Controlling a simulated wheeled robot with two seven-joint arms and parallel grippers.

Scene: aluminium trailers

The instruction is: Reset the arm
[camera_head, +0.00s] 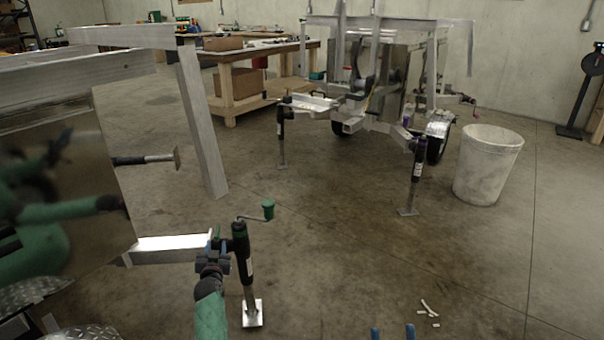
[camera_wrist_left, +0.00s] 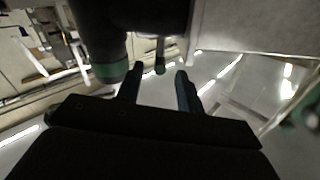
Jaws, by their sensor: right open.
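My left gripper (camera_head: 216,245) comes up from the bottom of the head view, beside the black trailer jack (camera_head: 242,262). In the left wrist view its two fingers (camera_wrist_left: 160,88) are apart, with nothing clear between them. A black cylinder with a green band (camera_wrist_left: 108,66), which looks like the jack, is just past the left finger; I cannot tell if they touch. The jack's crank with a green knob (camera_head: 267,209) sticks out to the right at its top. My right gripper (camera_head: 393,333) shows only as two separated blue fingertips at the bottom edge of the head view.
The near trailer's frame and shiny panel (camera_head: 85,190) fill the left side. A second trailer (camera_head: 375,85) on jacks stands behind. A white bucket (camera_head: 487,165) is at the right, and small white scraps (camera_head: 430,309) lie on the floor. The middle floor is clear.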

